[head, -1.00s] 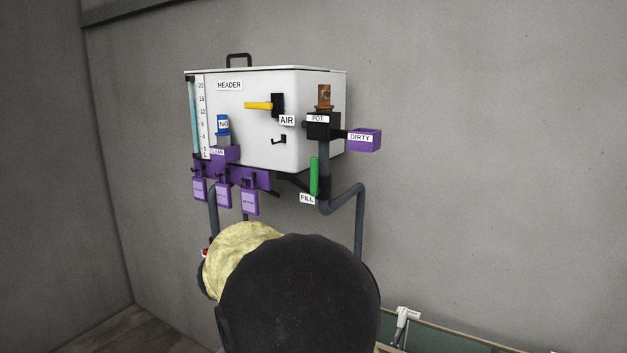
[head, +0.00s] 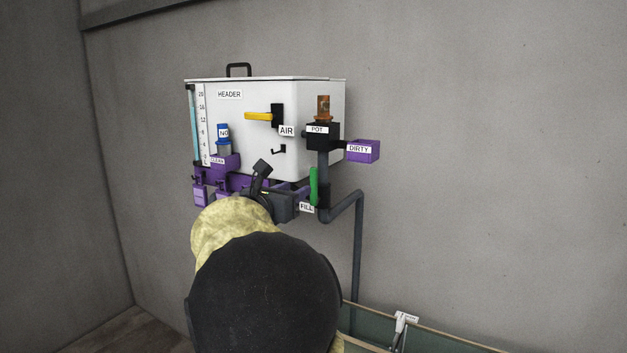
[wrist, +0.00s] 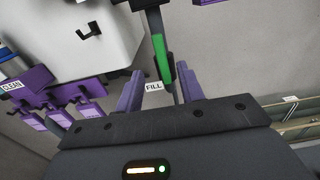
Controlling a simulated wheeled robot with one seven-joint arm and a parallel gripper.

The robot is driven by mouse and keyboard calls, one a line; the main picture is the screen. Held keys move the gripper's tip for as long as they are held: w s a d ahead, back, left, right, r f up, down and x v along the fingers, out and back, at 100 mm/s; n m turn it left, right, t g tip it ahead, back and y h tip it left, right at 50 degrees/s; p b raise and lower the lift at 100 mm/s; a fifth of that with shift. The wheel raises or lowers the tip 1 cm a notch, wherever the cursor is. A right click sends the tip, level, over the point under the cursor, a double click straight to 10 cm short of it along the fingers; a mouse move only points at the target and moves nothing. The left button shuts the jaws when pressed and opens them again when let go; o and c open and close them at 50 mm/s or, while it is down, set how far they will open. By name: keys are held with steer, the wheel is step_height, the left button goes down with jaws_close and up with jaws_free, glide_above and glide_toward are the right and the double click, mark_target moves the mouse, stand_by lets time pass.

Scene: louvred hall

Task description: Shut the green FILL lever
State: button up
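The green FILL lever (head: 314,187) stands about upright on the grey pipe below the pot, at the lower right of the white header tank. Its FILL label (head: 306,208) is just below and left of it. In the wrist view the green lever (wrist: 161,58) lies just past the gap between my fingertips. My gripper (wrist: 160,74) is open, with two purple fingers apart and nothing held. In the head view my gripper (head: 303,191) is close to the lever's left side; contact cannot be told. My arm hides part of the pipework below.
The white header tank (head: 240,140) carries a yellow AIR lever (head: 259,116). The pot (head: 323,136) and purple DIRTY box (head: 362,151) are above and right of the lever. Purple tags hang at left (wrist: 58,118). Bare wall (head: 480,180) lies to the right.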

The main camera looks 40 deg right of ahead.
mark_target(312, 180)
steer(key=p+x, duration=0.1)
steer(key=x, duration=0.6)
steer(key=shift+d, duration=0.2)
steer(key=shift+w, duration=0.1)
steer(key=shift+d, duration=0.15)
steer(key=shift+x, duration=0.85)
jaws_close()
stand_by(0.7)
